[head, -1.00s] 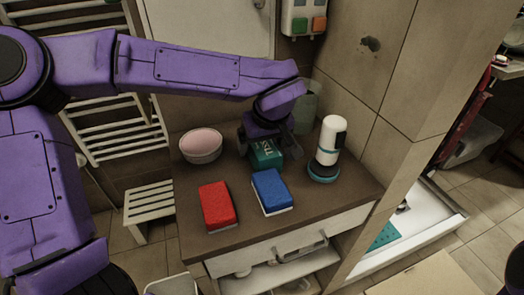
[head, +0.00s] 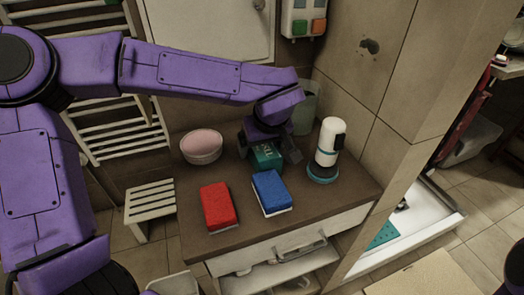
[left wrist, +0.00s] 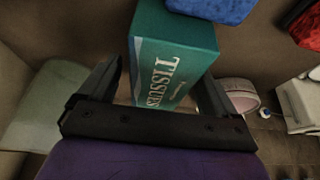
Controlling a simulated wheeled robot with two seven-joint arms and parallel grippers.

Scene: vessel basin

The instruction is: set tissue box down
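The green tissue box (head: 267,157) is at the back of the brown counter (head: 310,207), behind the blue sponge (head: 271,190). It appears to rest on the counter, though its underside is hidden. My left gripper (head: 268,145) is over it from behind, with one finger on each side. In the left wrist view the tissue box (left wrist: 172,55) shows its "TISSUES" lettering between the fingers of the left gripper (left wrist: 162,82). The fingers are spread, with a visible gap beside the box. My right gripper is not in view.
A red sponge (head: 217,206) lies left of the blue one. A pink-and-white bowl (head: 202,148) stands at the back left. A white dispenser (head: 326,150) stands right of the box. A pale green container (head: 305,110) is behind, near the wall. The counter's front right is clear.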

